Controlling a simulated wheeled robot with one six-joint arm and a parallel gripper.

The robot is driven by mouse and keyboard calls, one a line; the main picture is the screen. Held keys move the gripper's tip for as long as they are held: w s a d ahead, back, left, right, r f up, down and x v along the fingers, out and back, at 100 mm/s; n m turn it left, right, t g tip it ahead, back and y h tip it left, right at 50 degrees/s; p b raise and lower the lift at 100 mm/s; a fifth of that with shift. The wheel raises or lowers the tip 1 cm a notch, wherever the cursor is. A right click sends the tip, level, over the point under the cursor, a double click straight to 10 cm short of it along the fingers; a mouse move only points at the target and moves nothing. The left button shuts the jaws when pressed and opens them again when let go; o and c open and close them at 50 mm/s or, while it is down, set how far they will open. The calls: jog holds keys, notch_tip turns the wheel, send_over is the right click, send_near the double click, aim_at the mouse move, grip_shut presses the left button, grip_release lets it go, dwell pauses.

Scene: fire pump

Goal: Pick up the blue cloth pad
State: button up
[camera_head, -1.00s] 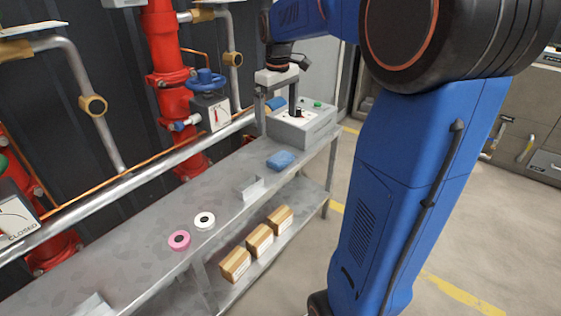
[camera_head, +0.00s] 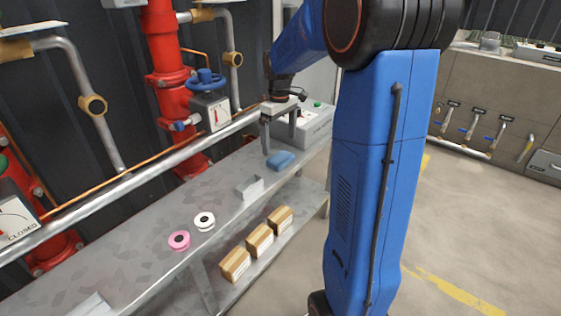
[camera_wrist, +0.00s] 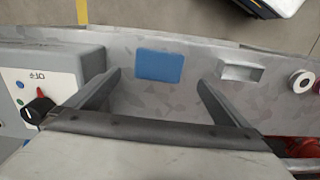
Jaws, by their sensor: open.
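The blue cloth pad (camera_head: 281,160) lies flat on the grey metal bench (camera_head: 150,235), near the bench's far end. In the wrist view the pad (camera_wrist: 160,66) lies beyond my fingertips, between the lines of the two fingers. My gripper (camera_head: 279,145) is open and empty, pointing down above the bench just behind the pad. In the wrist view my gripper (camera_wrist: 158,80) shows its two fingers spread wider than the pad. Nothing hides the pad in the wrist view.
A grey control box (camera_head: 313,122) with a black knob (camera_wrist: 38,108) stands close beside the gripper. A small metal bracket (camera_head: 250,188), a white roll (camera_head: 204,221) and a pink roll (camera_head: 179,240) lie along the bench. Cardboard boxes (camera_head: 259,240) sit on the lower shelf. Pipes run behind.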

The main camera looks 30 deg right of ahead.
aim_at(281, 157)
jog(key=shift+d+f, duration=0.2)
jog(key=shift+f, duration=3.25)
jog(key=c, duration=1.1)
